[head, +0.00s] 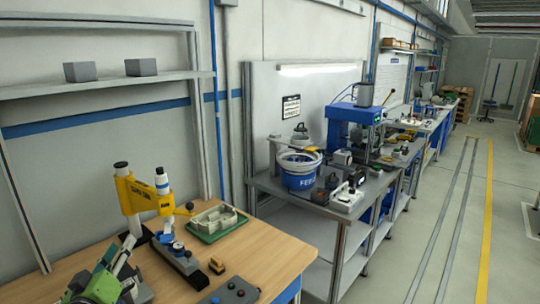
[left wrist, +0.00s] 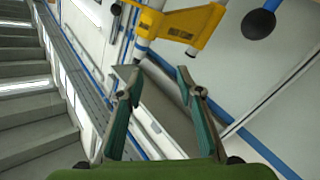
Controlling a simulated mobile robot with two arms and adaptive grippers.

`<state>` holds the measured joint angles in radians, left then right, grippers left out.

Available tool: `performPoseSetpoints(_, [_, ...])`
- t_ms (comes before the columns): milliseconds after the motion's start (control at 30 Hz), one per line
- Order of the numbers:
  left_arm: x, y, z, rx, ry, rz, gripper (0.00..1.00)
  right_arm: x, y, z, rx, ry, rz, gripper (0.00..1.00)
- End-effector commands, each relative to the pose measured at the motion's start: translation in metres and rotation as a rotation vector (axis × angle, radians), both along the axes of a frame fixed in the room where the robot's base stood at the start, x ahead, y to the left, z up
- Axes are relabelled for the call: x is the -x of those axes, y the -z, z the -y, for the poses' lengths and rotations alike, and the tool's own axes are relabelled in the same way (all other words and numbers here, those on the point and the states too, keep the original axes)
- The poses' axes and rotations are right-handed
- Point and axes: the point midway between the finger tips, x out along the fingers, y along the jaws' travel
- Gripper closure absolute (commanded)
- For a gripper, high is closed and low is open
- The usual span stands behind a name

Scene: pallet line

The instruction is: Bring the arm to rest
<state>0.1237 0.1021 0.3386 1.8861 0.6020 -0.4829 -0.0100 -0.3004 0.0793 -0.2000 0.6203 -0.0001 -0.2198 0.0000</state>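My left gripper (head: 118,258) is at the lower left of the head view, over the left part of the wooden bench (head: 262,240). Its green body shows below grey fingers. In the left wrist view, the two fingers with teal pads (left wrist: 158,82) are spread apart with nothing between them. A yellow fixture (head: 140,193) with white posts and black caps stands close behind the gripper; it also shows at the top of the left wrist view (left wrist: 192,27). My right gripper is in neither view.
A metal table (head: 325,212) with a blue-white bucket (head: 298,175) stands beyond. The aisle floor at right is clear.

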Motion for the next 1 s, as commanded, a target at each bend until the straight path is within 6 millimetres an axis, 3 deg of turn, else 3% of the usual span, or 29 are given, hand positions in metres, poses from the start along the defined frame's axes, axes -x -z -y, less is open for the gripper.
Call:
performPoseSetpoints(33, [0.013, 0.030, 0.026, -0.052, 0.052, -0.098, 0.66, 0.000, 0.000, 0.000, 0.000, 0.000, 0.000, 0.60])
performPoseSetpoints(200, [0.075, 0.122, 0.095, -0.206, 0.203, -0.419, 0.66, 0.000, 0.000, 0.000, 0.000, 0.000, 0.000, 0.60])
performPoseSetpoints(300, [0.127, 0.169, 0.125, -0.286, 0.281, -0.607, 0.66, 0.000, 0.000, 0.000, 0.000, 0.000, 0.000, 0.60])
performPoseSetpoints(400, [0.181, 0.204, 0.146, -0.353, 0.341, -0.774, 0.66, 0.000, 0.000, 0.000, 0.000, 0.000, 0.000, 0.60])
performPoseSetpoints(600, [0.268, 0.240, 0.164, -0.433, 0.414, -1.014, 0.66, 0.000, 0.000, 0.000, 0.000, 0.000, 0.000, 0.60])
performPoseSetpoints(900, [0.371, 0.254, 0.172, -0.499, 0.475, -1.272, 0.66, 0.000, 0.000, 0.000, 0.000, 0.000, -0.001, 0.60])
performPoseSetpoints(1000, [0.368, 0.278, 0.172, -0.501, 0.477, -1.290, 0.66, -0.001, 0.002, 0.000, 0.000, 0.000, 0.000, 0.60])
